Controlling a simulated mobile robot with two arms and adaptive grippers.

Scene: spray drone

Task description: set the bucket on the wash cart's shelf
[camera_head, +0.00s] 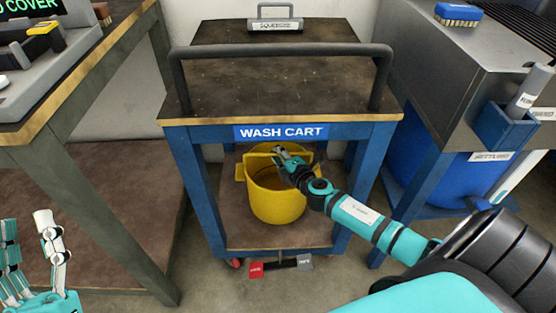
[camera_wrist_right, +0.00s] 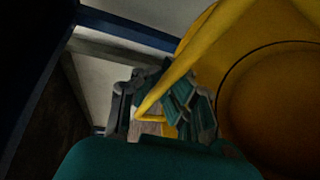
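The yellow bucket (camera_head: 275,203) stands upright inside the blue wash cart, at its lower shelf (camera_head: 255,240). It looks as if it rests there, though its underside is hidden. My right gripper (camera_head: 279,154) reaches in under the cart top and is at the bucket's upper part. In the right wrist view a yellow bar of the bucket (camera_wrist_right: 270,115) runs between the fingers (camera_wrist_right: 155,100); I cannot tell whether they clamp it. My left gripper (camera_head: 30,240) is at the lower left, empty, with its fingers apart.
The cart's top (camera_head: 270,85) and push rail (camera_head: 280,52) are above my right arm. A blue barrel (camera_head: 440,180) and steel unit (camera_head: 460,60) stand to the right. A workbench (camera_head: 110,60) stands on the left. Red and grey pedals (camera_head: 280,266) are at the cart's foot.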

